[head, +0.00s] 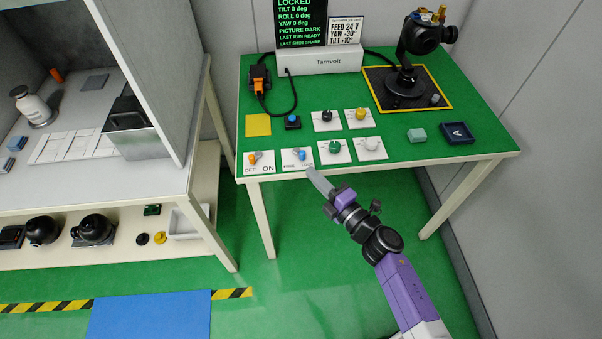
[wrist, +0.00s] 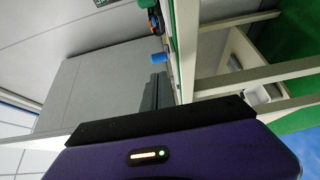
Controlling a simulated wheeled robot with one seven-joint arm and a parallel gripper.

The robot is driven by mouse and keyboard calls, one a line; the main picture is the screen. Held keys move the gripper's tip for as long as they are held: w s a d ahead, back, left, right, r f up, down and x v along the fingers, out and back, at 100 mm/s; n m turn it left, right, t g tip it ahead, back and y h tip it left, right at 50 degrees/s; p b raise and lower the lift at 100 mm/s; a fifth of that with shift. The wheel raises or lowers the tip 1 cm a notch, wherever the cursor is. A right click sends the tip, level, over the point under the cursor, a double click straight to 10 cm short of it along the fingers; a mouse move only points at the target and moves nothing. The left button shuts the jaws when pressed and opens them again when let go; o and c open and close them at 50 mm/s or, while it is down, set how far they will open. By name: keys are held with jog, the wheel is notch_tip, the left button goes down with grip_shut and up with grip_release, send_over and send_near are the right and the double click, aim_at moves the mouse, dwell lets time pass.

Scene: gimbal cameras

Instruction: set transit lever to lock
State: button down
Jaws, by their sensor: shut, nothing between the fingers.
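The transit lever, with a blue tip (head: 301,154), stands on a white plate (head: 295,165) with small lettering at the front edge of the green table. Its tip leans toward the right side of the plate, near the word that looks like "LOCK". In the wrist view a blue cylinder (wrist: 159,57), likely the lever's tip, shows just beyond the fingers. My gripper (head: 316,178) is shut and empty, just in front of the table edge, right and below the plate. It appears close to the lever, but I cannot tell whether it touches. The screen (head: 301,20) reads "LOCKED" at its top.
An orange-tipped lever (head: 253,159) on an OFF/ON plate stands left. Black, yellow, green and white knobs stand on plates behind and right. The gimbal camera (head: 405,80) stands on a yellow-edged mat.

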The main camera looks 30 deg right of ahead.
jog(key=s+d, duration=0.2)
jog(key=d, duration=0.1)
jog(key=shift+s+d, duration=0.3)
jog(key=shift+s, duration=0.05)
dwell(0.3)
